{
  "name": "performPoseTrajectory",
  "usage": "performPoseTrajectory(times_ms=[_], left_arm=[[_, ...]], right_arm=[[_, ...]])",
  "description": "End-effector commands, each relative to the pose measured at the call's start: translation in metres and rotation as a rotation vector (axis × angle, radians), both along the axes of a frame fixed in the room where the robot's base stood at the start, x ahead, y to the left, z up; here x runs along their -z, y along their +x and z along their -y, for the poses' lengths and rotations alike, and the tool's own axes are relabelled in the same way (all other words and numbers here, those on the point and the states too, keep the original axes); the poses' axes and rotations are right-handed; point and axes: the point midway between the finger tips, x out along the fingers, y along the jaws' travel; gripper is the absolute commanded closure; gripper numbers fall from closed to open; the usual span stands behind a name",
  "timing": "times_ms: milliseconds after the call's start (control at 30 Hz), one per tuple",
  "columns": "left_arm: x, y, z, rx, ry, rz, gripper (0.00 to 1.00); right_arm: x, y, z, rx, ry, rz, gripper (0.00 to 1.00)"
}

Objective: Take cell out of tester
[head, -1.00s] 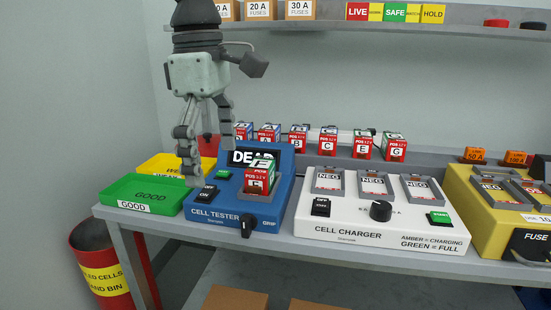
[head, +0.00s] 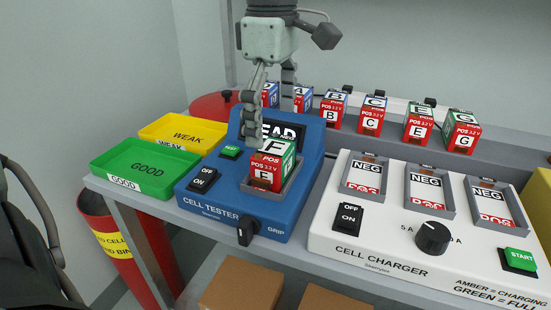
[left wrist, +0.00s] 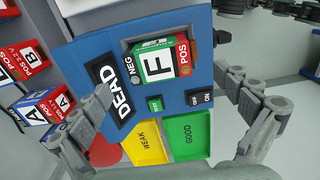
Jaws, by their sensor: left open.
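The cell F (head: 267,175), red, green and white, sits upright in the grey cradle of the blue cell tester (head: 222,208). Its F face shows in the left wrist view (left wrist: 158,66), between the NEG and POS marks. The tester's screen (left wrist: 115,91) reads DEAD. A black grip knob (head: 247,231) is on the tester's front. Contact cannot be told. My right gripper is not in view.
A green GOOD tray (head: 110,160) and a yellow WEAK tray (head: 205,122) stand left of the tester. The white cell charger (head: 385,240) stands to its right. Several cells, such as cell C (head: 371,118), line the back. A red bin (head: 130,235) stands below left.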

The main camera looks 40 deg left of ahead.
Motion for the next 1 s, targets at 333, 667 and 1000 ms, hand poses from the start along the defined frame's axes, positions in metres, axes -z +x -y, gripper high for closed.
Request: performPoseTrajectory(times_ms=[333,667,1000], left_arm=[[0.034,0.002,0.002,0.0,0.0,0.001,0.0],[0.033,0.002,0.002,0.0,0.0,0.0,0.21],[0.033,0.002,0.002,0.0,0.0,0.001,0.63]], right_arm=[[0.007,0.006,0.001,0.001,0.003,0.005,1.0],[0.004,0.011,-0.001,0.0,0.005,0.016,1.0],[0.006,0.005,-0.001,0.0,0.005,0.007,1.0]])
